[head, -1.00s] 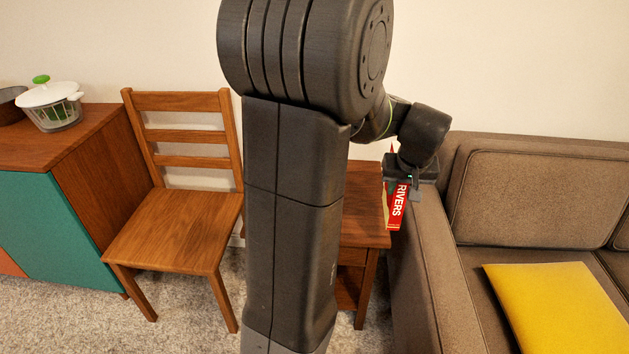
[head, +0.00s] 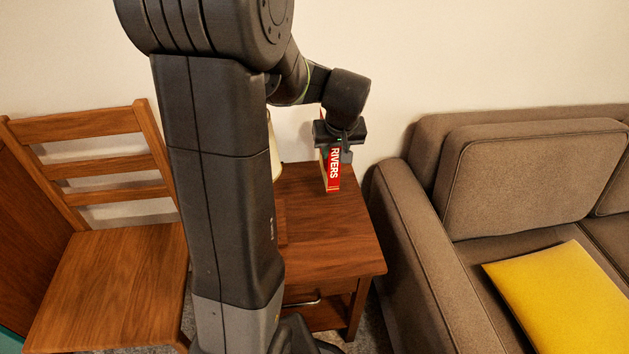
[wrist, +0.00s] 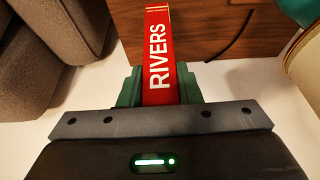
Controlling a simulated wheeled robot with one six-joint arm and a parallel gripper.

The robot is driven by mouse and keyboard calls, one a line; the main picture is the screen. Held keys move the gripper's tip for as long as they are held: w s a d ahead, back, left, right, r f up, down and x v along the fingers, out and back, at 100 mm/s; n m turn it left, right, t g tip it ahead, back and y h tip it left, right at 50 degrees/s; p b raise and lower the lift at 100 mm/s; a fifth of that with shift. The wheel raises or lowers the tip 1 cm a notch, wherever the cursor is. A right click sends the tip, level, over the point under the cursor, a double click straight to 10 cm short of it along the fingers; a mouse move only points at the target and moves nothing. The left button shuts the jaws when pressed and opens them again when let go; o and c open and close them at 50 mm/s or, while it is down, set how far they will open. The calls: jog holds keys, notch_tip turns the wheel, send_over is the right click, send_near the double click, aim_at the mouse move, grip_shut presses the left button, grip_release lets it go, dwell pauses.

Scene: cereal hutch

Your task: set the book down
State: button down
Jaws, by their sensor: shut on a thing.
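The red book (head: 334,168) has "RIVERS" in white on its spine and is upright in the head view. My gripper (head: 339,154) is shut on it from above. The book is over the back part of the wooden side table (head: 345,236); I cannot tell whether its lower edge touches the top. In the wrist view the book (wrist: 160,55) sits between the two green fingers of my gripper (wrist: 159,88), its spine facing the camera. My arm hides the left part of the table.
A lamp (head: 276,148), partly hidden by my arm, stands on the table left of the book. A brown sofa (head: 405,210) with a yellow cushion (head: 560,295) is close on the right. A wooden chair (head: 110,275) is on the left. The table's front right is clear.

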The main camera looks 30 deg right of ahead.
aim_at(334, 166)
jog(key=shift+f+b, duration=0.6)
jog(key=shift+f, duration=2.65)
jog(key=c, duration=1)
grip_release()
jog(key=shift+c, duration=0.2)
jog(key=shift+r, duration=0.35)
jog(key=p+v, duration=0.2)
jog(key=v, duration=0.9)
jog(key=shift+s+r, duration=0.2)
jog(key=shift+s, duration=0.05)
